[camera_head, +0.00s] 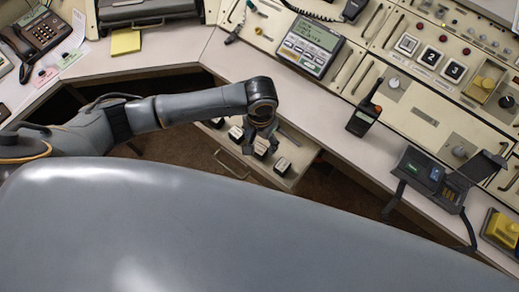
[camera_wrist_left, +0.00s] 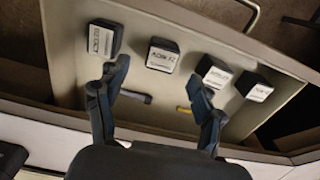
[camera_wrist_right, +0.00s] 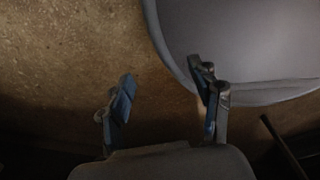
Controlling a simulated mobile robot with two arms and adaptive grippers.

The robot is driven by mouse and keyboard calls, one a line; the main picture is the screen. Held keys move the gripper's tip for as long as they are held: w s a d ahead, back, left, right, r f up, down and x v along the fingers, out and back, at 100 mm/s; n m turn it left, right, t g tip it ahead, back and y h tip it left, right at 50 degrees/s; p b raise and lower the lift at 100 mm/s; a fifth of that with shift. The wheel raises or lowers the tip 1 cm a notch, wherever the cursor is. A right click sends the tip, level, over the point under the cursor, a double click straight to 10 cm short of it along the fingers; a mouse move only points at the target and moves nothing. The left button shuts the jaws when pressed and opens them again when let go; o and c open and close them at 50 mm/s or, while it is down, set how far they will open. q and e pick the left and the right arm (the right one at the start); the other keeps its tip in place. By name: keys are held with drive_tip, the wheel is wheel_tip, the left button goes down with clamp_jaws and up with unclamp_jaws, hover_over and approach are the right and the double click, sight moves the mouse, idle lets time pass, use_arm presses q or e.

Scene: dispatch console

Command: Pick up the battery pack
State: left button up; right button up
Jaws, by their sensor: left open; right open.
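Several small dark blocks with pale labelled faces lie in a row in an open drawer (camera_wrist_left: 72,72); they look like battery packs. In the left wrist view they are a far-left pack (camera_wrist_left: 103,38), a second pack (camera_wrist_left: 162,55), a third pack (camera_wrist_left: 213,71) and a right-end pack (camera_wrist_left: 254,86). The labels are too small to read surely. My left gripper (camera_head: 261,147) is open and empty above the drawer, its fingers apart below the row in its wrist view. It partly hides the packs in the head view. My right gripper (camera_wrist_right: 160,75) is open and empty over the floor.
A handheld radio (camera_head: 362,121) stands on the desk right of the drawer. A black device with an open lid (camera_head: 435,178) sits farther right. A yellow-handled item (camera_wrist_left: 187,110) and a dark bar (camera_wrist_left: 136,97) lie in the drawer. The drawer handle (camera_head: 231,166) faces my body.

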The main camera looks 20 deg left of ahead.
sight(258, 150)
use_arm(q)
drive_tip(key=shift+s+a+f, duration=0.15)
drive_tip(key=shift+f, duration=0.7)
wheel_tip(258, 150, down, 3)
drive_tip(key=shift+a+r, duration=0.1)
drive_tip(key=shift+r, duration=0.1)
drive_tip(key=shift+f, duration=0.45)
drive_tip(key=c, duration=1.4)
drive_tip(key=shift+o, duration=0.2)
use_arm(e)
drive_tip(key=shift+w+r, duration=0.1)
drive_tip(key=shift+w, duration=0.7)
